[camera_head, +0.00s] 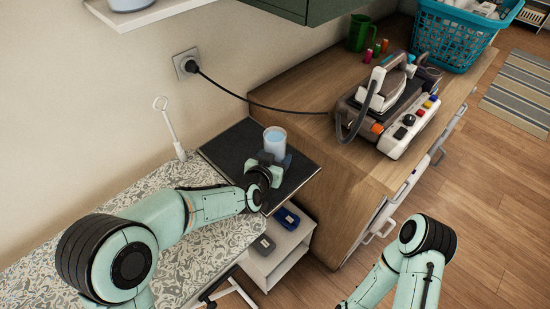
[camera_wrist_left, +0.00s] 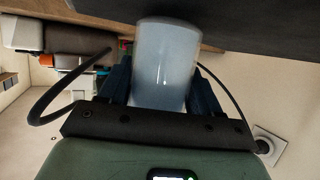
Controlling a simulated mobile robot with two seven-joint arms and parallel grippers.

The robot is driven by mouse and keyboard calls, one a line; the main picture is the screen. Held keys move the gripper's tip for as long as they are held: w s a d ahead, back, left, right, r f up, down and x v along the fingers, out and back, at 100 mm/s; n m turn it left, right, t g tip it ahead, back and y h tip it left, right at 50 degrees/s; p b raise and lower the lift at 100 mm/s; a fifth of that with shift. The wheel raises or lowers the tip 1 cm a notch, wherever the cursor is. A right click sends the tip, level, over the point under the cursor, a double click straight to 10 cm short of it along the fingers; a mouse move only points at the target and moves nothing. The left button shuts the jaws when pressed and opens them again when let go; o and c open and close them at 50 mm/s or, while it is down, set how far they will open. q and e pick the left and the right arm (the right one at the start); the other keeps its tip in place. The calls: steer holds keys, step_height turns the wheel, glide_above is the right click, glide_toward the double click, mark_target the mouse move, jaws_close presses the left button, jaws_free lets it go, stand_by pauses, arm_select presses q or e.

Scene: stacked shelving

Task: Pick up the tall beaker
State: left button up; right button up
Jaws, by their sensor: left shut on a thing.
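The tall beaker (camera_head: 275,140) is a clear, pale-blue cylinder above the dark shelf top (camera_head: 228,149) in the head view. My left gripper (camera_head: 272,160) is shut on the beaker, with its dark fingers on either side. In the left wrist view the beaker (camera_wrist_left: 165,62) fills the space between the fingers of the left gripper (camera_wrist_left: 163,85). I cannot tell whether the beaker's base touches the shelf top. My right arm shows at the lower right of the head view, but its gripper is out of view.
A wooden cabinet (camera_head: 345,150) stands right of the shelf and carries a steam iron station (camera_head: 390,105), a green mug (camera_head: 359,33) and a teal basket (camera_head: 455,35). A black cord (camera_head: 265,106) runs to the wall socket. A patterned ironing board (camera_head: 40,270) lies below my left arm.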

arm_select(q)
steer(key=shift+r, duration=1.4)
step_height(320, 180, up, 8)
steer(key=p, duration=0.3)
steer(key=shift+f, duration=0.2)
step_height(320, 180, up, 7)
steer(key=p, duration=0.4)
glide_above(275, 132)
steer(key=s, duration=0.2)
steer(key=shift+s+r+p, duration=0.25)
steer(key=shift+r+p, duration=0.25)
steer(key=shift+r, duration=0.5)
arm_select(e)
steer(key=w+r+t, duration=0.1)
steer(key=w+r, duration=0.6)
steer(key=r, duration=0.3)
steer(key=shift+w, duration=0.4)
steer(key=shift+r, duration=0.15)
arm_select(q)
steer(key=shift+f, duration=0.1)
